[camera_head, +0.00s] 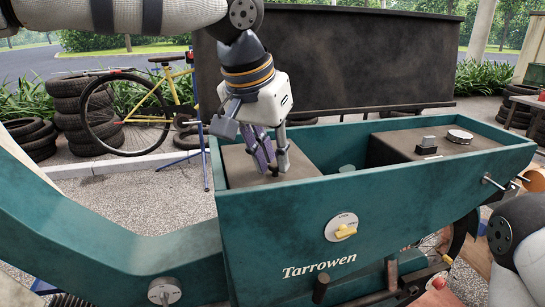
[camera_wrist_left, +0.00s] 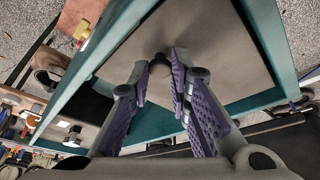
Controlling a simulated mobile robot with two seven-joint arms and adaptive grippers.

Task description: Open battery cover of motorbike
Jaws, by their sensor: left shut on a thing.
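The teal body lettered Tarrowen (camera_head: 345,237) fills the middle of the head view; it looks more like an open cart box than a motorbike. In its left part lies a flat brown-grey cover (camera_head: 238,168), also seen in the left wrist view (camera_wrist_left: 205,35). A small dark knob (camera_wrist_left: 159,62) stands on this cover. My left gripper (camera_head: 270,172) reaches down from above, its purple-padded fingers shut on the knob, as the left wrist view (camera_wrist_left: 160,70) shows. The cover appears seated inside the teal rim. The fingers hide part of the knob. My right gripper is out of view.
A large dark raised lid (camera_head: 335,62) stands behind the box. A brown block (camera_head: 385,146) with a small black part (camera_head: 427,146) and a round silver cap (camera_head: 460,136) fills the box's right side. An open gap lies between cover and block.

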